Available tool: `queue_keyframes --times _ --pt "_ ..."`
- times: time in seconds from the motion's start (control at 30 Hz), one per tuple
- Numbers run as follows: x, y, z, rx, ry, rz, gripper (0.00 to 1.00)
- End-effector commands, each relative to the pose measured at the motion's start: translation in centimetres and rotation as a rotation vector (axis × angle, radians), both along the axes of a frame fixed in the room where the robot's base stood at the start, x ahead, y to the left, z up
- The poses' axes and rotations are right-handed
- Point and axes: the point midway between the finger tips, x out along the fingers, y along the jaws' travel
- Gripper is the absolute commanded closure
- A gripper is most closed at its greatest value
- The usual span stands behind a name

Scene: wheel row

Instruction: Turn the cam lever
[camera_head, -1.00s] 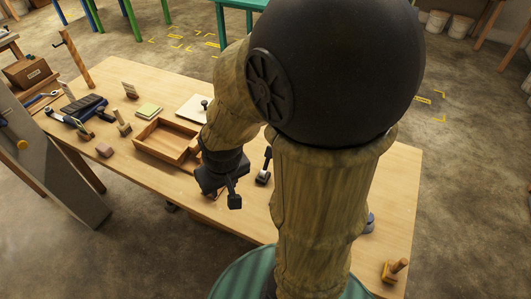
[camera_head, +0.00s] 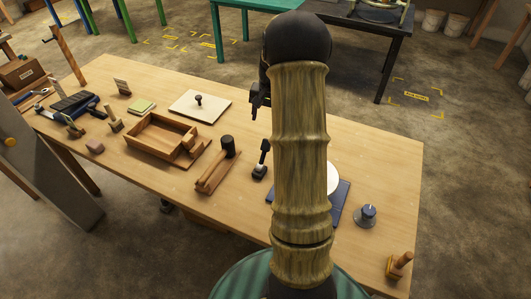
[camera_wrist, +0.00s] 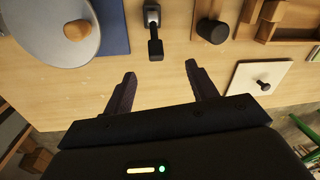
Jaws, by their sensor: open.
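What looks like the cam lever (camera_head: 261,161) is a small dark base with a pale metal part and a black handle. It stands on the wooden bench just left of my arm in the head view. In the wrist view the lever (camera_wrist: 154,33) is at top centre, its black grip pointing down toward the gap between my fingers. My gripper (camera_wrist: 160,76) is open and empty, and the lever is apart from both fingers. In the head view my gripper (camera_head: 257,101) is above the bench's far side, partly hidden behind my arm.
A black-headed wooden piece (camera_head: 214,166) stands left of the lever. A blue plate (camera_head: 340,206) with a pale disc (camera_head: 333,178) is on its other side, partly behind my arm. A white board with a knob (camera_head: 199,107) and a wooden tray (camera_head: 137,140) lie further left.

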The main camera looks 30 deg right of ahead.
Motion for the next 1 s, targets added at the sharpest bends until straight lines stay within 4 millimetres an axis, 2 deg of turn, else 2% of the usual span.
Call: queue_keyframes --times 0.03,0.13,0.57,0.77,1.0 --pt "0.2 -1.4 -0.8 0.010 0.003 -0.032 0.43" --pt "0.4 -2.6 -1.0 0.020 0.005 -0.062 0.43" --pt "0.4 -2.7 -1.3 0.021 0.006 -0.065 0.43" --pt "0.5 -2.5 -3.5 0.023 0.009 -0.064 0.43" --pt "1.0 -2.1 -7.6 0.023 0.010 -0.063 0.43"
